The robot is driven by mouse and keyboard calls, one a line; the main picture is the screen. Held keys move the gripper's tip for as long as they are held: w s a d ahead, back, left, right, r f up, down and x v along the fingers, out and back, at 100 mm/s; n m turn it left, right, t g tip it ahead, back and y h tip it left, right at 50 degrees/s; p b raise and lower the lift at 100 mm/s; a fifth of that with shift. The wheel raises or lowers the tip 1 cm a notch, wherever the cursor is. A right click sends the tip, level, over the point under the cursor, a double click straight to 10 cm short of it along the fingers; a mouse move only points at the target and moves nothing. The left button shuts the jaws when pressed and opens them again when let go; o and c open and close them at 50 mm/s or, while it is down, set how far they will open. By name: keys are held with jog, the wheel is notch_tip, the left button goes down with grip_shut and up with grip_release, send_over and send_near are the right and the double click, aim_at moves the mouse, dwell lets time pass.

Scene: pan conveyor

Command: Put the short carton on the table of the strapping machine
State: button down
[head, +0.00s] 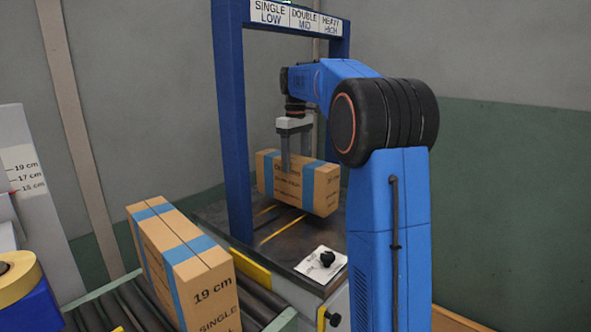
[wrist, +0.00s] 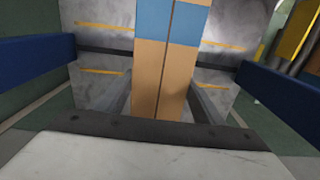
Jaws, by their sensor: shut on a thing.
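A short brown carton with blue bands (head: 322,190) hangs in my gripper (head: 294,165), over the dark table of the strapping machine (head: 212,212). My gripper is shut on the carton from above, one finger showing against its near face. The carton looks level and its underside appears a little above the table; the exact gap is hard to tell. In the wrist view the carton (wrist: 170,75) lies between the two fingers, with the table (wrist: 105,80) beneath it on both sides. Its far side is hidden.
The machine's blue arch (head: 232,120) stands around the table, with a sign (head: 297,18) on top. A taller carton marked 19 cm (head: 180,250) stands on the roller conveyor (head: 118,310) at the left. A black knob (head: 327,258) sits at the table's near corner.

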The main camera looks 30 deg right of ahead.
jog(key=shift+f, duration=1.45)
jog(key=shift+c, duration=2.4)
grip_release()
jog(key=shift+r, duration=3.85)
